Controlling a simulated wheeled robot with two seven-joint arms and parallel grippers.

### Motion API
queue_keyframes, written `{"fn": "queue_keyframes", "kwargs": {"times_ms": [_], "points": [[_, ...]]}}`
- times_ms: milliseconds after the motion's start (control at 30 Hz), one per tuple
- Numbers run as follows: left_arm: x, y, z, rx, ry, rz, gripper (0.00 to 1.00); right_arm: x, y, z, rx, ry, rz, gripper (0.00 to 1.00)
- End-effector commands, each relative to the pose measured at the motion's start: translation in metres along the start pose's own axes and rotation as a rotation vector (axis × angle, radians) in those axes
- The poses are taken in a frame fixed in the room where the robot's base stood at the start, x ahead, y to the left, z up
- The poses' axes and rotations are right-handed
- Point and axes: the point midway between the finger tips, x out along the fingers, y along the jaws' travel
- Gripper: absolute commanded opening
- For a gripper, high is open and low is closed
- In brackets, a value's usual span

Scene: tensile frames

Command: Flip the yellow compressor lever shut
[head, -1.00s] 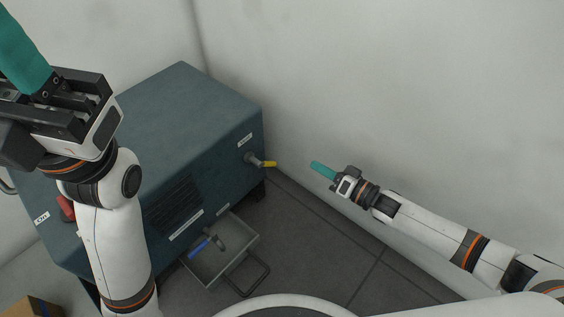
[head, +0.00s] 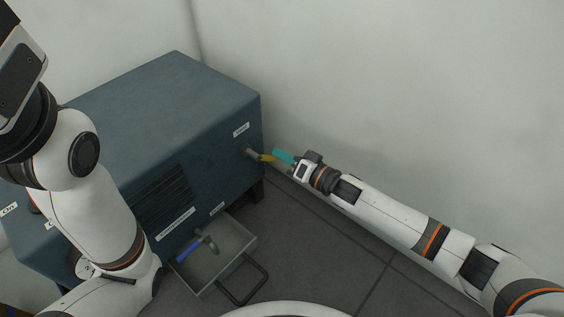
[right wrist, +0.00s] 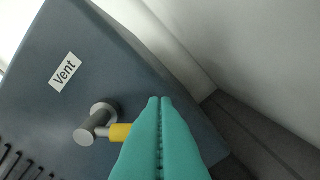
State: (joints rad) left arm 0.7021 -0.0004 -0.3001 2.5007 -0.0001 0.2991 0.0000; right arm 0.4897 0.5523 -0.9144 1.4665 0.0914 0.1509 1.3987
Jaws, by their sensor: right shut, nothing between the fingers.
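The yellow lever (head: 266,158) sticks out from a grey valve stem on the right end of the compressor's front, below the "Vent" label. In the right wrist view the lever (right wrist: 120,132) points sideways from its grey stem (right wrist: 92,124), and its outer end is hidden behind my fingers. My right gripper (head: 276,153) is shut and empty, its teal fingertips right by the lever's end. The fingers (right wrist: 160,100) show pressed together in the right wrist view. I cannot tell whether they touch the lever. Of my left arm, only links show at the left; its fingers are out of view.
The dark blue-grey compressor (head: 165,95) stands against the walls. An open drawer (head: 245,240) below it holds a blue-handled tool (head: 188,249). The white wall (head: 400,110) runs close behind my right arm.

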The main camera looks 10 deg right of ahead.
Motion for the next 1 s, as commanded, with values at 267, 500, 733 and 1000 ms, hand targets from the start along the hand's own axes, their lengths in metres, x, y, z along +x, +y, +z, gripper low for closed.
{"fn": "queue_keyframes", "kwargs": {"times_ms": [267,500,733,1000], "points": [[-0.002,-0.001,0.001,0.0,0.0,0.0,0.36,0.001,0.001,-0.003,0.0,0.0,0.0,0.0],[-0.001,0.0,0.0,0.0,-0.001,-0.001,0.36,0.001,0.001,-0.003,0.007,0.0,0.0,0.0],[0.005,0.001,-0.002,-0.001,-0.001,-0.001,0.36,0.001,0.0,-0.005,0.052,-0.001,0.002,0.0],[0.01,0.002,-0.004,0.0,0.0,-0.001,0.36,0.001,-0.001,-0.008,0.091,-0.001,0.004,0.0]]}}
